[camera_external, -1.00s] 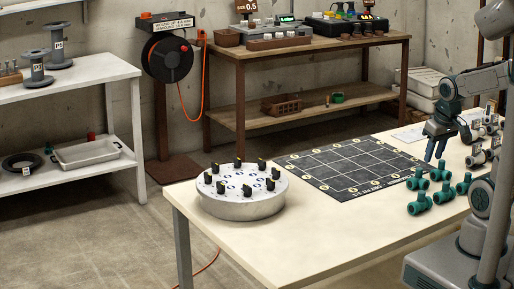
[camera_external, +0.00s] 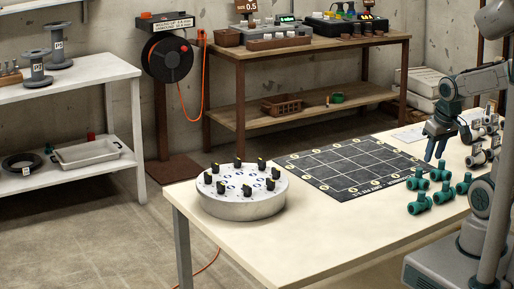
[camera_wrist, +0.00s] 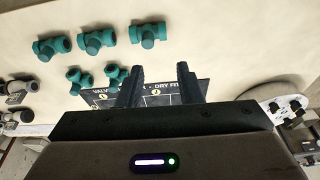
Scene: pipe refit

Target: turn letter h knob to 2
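A round grey drum (camera_external: 240,207) stands at the left end of the cream table, with a ring of several black knobs, such as the front knob (camera_external: 246,190), on its top. The letters by the knobs are too small to read, so I cannot tell which is h. Part of the drum with its dark knobs also shows at the right edge of the wrist view (camera_wrist: 270,106). My gripper (camera_external: 436,158) is above the table's right part, far from the drum. In the wrist view its two fingers (camera_wrist: 158,85) are apart with nothing between them.
A black gridded mat (camera_external: 350,166) lies between the drum and my gripper. Several green valve fittings (camera_external: 420,203) stand at the table's right, with grey fittings (camera_external: 477,157) behind them. The cream table's front left (camera_external: 290,240) is clear.

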